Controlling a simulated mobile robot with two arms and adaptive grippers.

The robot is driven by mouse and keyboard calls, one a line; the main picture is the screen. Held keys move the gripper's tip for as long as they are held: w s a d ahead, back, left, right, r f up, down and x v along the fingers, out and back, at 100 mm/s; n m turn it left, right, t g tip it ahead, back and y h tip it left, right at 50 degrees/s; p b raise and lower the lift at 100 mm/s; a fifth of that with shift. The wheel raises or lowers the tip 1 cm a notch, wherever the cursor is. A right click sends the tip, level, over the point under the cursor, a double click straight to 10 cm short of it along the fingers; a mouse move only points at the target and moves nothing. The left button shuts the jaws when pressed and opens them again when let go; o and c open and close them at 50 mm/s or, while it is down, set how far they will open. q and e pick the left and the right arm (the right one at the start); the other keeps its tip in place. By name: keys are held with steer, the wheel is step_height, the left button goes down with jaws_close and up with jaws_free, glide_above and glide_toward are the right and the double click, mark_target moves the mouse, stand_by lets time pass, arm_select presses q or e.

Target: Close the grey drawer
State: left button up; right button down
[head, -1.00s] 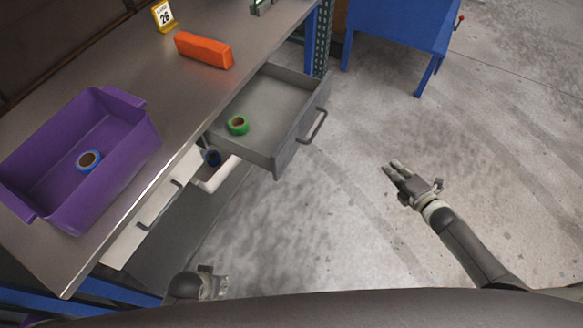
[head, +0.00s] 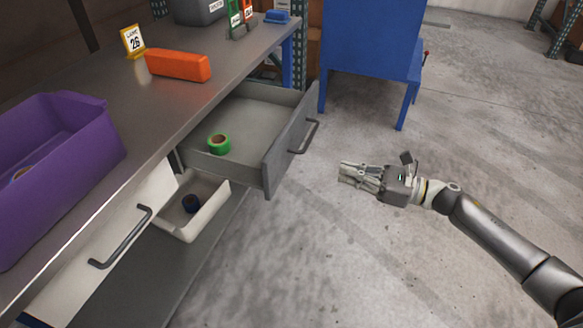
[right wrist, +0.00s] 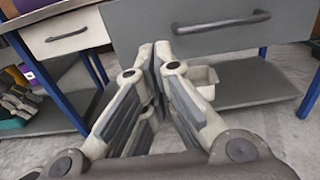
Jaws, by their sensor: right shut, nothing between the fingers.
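The grey drawer (head: 285,150) stands pulled out from under the workbench, with a green tape roll (head: 219,145) inside it. Its dark bar handle (head: 304,137) is on the outer front. In the right wrist view, the drawer front (right wrist: 215,30) faces me, with its handle (right wrist: 222,22) above and beyond my fingertips. My right gripper (head: 350,172) is shut and empty, to the right of the drawer front and apart from it. In the right wrist view, my right gripper (right wrist: 158,58) points toward the drawer front. My left gripper is not in view.
A white drawer (head: 120,240) is at the left. On the bench (head: 135,100) are a purple bin (head: 65,150) and an orange block (head: 178,66). Clear floor lies right of the drawer.

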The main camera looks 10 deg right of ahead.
mark_target(284, 156)
steer(key=x, duration=1.3)
steer(key=shift+w+a, duration=0.25)
